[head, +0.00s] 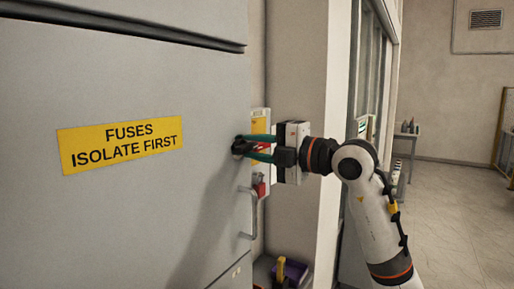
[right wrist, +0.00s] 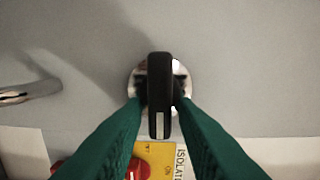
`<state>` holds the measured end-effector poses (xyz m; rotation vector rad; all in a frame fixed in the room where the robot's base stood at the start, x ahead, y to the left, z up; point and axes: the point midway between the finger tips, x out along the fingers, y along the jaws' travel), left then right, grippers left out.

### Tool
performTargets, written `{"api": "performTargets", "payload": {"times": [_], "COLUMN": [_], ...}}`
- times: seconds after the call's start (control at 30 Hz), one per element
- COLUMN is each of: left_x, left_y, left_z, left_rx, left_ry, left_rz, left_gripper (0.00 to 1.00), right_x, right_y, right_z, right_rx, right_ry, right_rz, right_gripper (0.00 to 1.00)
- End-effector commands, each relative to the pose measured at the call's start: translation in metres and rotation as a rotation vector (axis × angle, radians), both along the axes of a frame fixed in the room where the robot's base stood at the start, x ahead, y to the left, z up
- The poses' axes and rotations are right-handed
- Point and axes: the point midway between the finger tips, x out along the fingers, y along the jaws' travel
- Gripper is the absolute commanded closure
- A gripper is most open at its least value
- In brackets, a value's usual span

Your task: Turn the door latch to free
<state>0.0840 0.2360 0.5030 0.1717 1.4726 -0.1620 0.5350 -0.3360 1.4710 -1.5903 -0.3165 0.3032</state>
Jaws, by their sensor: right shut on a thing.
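The door latch is a black lever (right wrist: 159,75) on a round shiny base (right wrist: 134,82), set on the grey door (head: 110,210). In the right wrist view the lever runs up and down the picture, with a white mark at its lower end. My right gripper (head: 242,147) has its green fingers on either side of the lever and is shut on it; the fingers also show in the right wrist view (right wrist: 160,106). In the head view the fingers partly hide the latch. My left gripper is in neither view.
A metal door handle (head: 250,214) sits below the latch. A yellow panel (head: 259,122) and a red knob (head: 259,189) are beside the door edge. A yellow sign (head: 122,144) is on the door. A small table (head: 406,136) stands farther back, with open floor to the right.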

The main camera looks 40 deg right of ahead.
Motion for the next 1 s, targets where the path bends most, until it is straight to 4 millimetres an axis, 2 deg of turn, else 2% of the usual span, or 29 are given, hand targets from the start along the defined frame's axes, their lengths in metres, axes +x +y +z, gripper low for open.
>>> {"api": "performTargets", "payload": {"times": [0.67,0.7,0.73,1.0], "left_x": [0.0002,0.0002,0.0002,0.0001], "left_y": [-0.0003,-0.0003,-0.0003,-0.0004], "left_z": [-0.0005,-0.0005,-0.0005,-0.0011], "left_rx": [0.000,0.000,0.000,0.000], "left_ry": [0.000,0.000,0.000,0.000], "left_rz": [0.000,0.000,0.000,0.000], "left_gripper": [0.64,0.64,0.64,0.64], "right_x": [-0.0001,-0.0001,-0.0001,-0.0006], "right_y": [-0.0006,-0.0006,-0.0006,-0.0005], "right_z": [-0.0001,-0.0002,-0.0002,-0.0008], "right_rx": [0.055,0.054,0.054,0.053], "right_ry": [0.021,0.020,0.021,0.022], "right_rz": [-0.002,-0.002,-0.002,-0.001], "right_gripper": [0.97,0.69,0.65,0.65]}}
